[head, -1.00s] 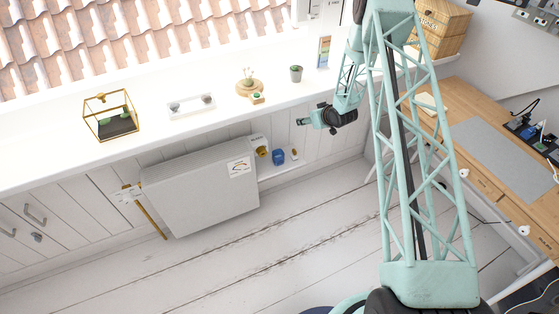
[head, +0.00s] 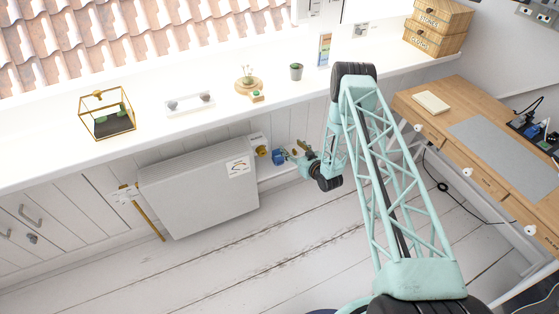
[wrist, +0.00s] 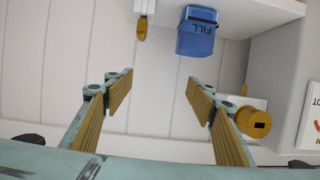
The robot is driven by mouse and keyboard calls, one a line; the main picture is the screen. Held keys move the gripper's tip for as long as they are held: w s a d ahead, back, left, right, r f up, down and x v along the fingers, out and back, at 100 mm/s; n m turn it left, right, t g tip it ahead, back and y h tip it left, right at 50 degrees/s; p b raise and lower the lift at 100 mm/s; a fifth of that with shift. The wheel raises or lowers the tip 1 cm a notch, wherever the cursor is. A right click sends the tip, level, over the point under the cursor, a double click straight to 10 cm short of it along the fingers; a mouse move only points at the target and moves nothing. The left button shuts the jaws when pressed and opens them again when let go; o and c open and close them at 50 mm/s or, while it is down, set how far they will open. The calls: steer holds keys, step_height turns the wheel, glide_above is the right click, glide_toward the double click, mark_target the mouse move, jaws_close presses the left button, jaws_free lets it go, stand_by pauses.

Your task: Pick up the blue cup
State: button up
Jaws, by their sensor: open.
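The blue cup (head: 278,157) stands on the small low white shelf beside the grey-white panel. In the wrist view the blue cup (wrist: 196,40) is at the top, right of centre, with the word FILL on it. My gripper (wrist: 160,92) is open and empty. Its two yellow-padded fingers point toward the shelf, and the cup lies beyond the fingertips, not between them. In the head view my gripper (head: 296,151) is just right of the cup. Whether they touch there is hard to tell.
A brass-coloured item (head: 261,151) is left of the cup; it also shows in the wrist view (wrist: 255,123). A small yellow-and-white item (wrist: 142,27) stands on the cup's other side. The large panel (head: 198,190) is left of the shelf. The floor in front is clear.

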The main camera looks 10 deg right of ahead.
mark_target(281, 158)
steer(key=s+a+f+t+b, duration=0.1)
steer(key=s+a+f+t, duration=0.2)
steer(key=s+f, duration=0.4)
steer(key=shift+s+f+b, duration=0.3)
steer(key=shift+s, duration=1.15)
steer(key=shift+a, duration=0.1)
steer(key=b+x, duration=0.2)
steer(key=x, duration=0.5)
steer(key=shift+w+a, duration=0.1)
steer(key=shift+w, duration=0.3)
steer(key=shift+w+a+r, duration=0.1)
steer(key=shift+w, duration=0.3)
steer(key=shift+b+x, duration=0.95)
steer(key=shift+x, duration=1.6)
steer(key=shift+a+r, duration=0.15)
